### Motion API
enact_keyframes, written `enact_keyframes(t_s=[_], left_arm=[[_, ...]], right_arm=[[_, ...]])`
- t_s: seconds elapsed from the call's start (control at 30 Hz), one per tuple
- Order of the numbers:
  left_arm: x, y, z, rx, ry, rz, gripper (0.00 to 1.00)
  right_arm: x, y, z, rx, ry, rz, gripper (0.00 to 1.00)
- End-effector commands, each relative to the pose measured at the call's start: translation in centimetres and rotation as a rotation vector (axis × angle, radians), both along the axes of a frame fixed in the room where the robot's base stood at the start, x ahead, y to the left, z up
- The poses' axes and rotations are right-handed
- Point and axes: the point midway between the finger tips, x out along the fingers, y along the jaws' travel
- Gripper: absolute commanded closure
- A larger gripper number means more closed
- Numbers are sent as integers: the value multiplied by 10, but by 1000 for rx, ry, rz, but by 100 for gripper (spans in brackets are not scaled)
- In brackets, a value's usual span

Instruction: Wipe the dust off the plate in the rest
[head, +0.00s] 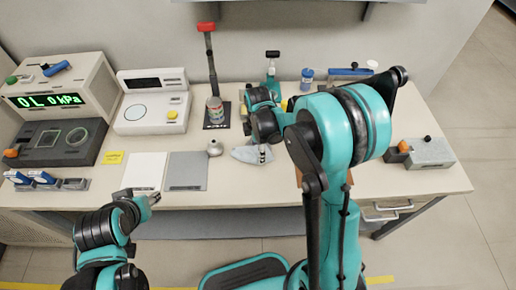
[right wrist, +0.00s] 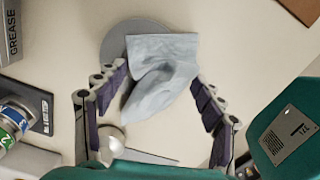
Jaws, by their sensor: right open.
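A pale blue-grey cloth (head: 246,154) lies crumpled on the bench, front of centre. In the right wrist view the cloth (right wrist: 160,75) partly covers a flat grey disc (right wrist: 118,38). My right gripper (right wrist: 155,112) is open, its two fingers on either side of the cloth; I cannot tell whether they touch it. In the head view my right gripper (head: 262,155) is over the cloth, partly hidden by my own arm. My left gripper (head: 142,197) is at the bench's front edge, away from the cloth; its jaw opening is unclear. I cannot tell which item is the plate in its rest, and no dust shows.
A small metal dome (head: 214,147) stands left of the cloth, near a can (head: 215,110). White (head: 146,171) and grey (head: 187,172) flat panels lie further left. A dark station (head: 51,143) and a white instrument (head: 151,100) stand left. A grey block (head: 430,153) stands right.

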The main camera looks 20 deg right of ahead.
Motion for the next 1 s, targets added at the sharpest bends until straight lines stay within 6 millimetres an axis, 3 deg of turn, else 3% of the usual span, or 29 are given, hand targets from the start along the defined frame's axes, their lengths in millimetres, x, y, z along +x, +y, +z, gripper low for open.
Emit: enact_keyframes(t_s=[0.13,0.5,1.0], left_arm=[[0,0,-7,0,0,0,60],[0,0,-5,0,0,0,60],[0,0,-6,0,0,0,60]], right_arm=[[0,0,-8,0,0,0,32],[-2,0,-7,0,4,0,82],[-1,0,-2,1,1,0,97]])
